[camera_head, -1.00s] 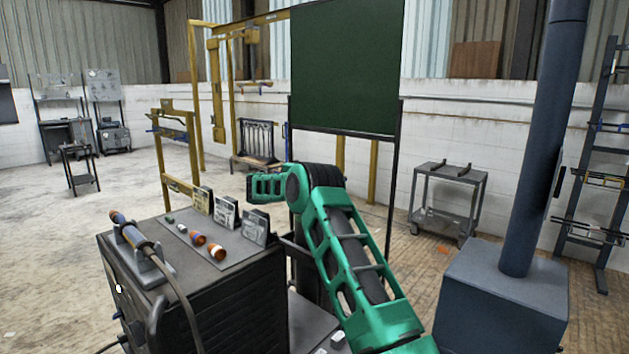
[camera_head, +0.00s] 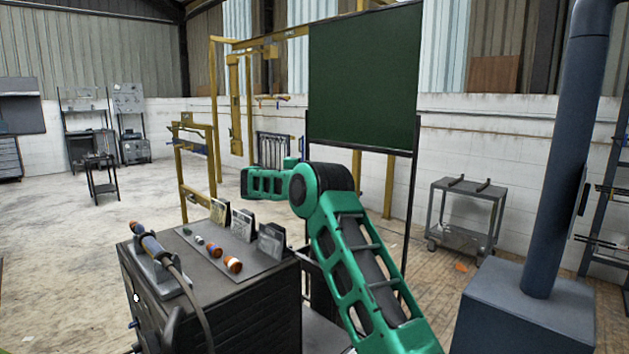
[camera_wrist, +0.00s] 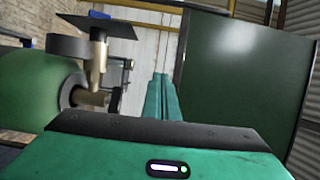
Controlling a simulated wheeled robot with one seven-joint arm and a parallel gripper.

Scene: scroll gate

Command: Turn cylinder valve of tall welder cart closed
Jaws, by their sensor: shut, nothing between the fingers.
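The tall welder cart (camera_head: 225,310) stands in front of me in the head view, a dark cabinet with a torch (camera_head: 158,252) on top. Its cylinder is hidden there behind my green arm. In the wrist view a green gas cylinder (camera_wrist: 32,100) lies at the left, with a brass valve (camera_wrist: 98,62) at its neck. A dark round part (camera_wrist: 67,46) and a thin dark plate are by the valve; I cannot tell which is the handwheel. My gripper (camera_wrist: 163,80) is shut and empty, to the right of the valve and apart from it.
Orange-tipped parts (camera_head: 232,264) and small cards (camera_head: 242,225) sit on the cart top. A dark green board (camera_head: 365,75) stands behind my arm. A blue-grey post on a box (camera_head: 525,310) is at right, with a grey trolley (camera_head: 465,215) behind. Open floor lies at left.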

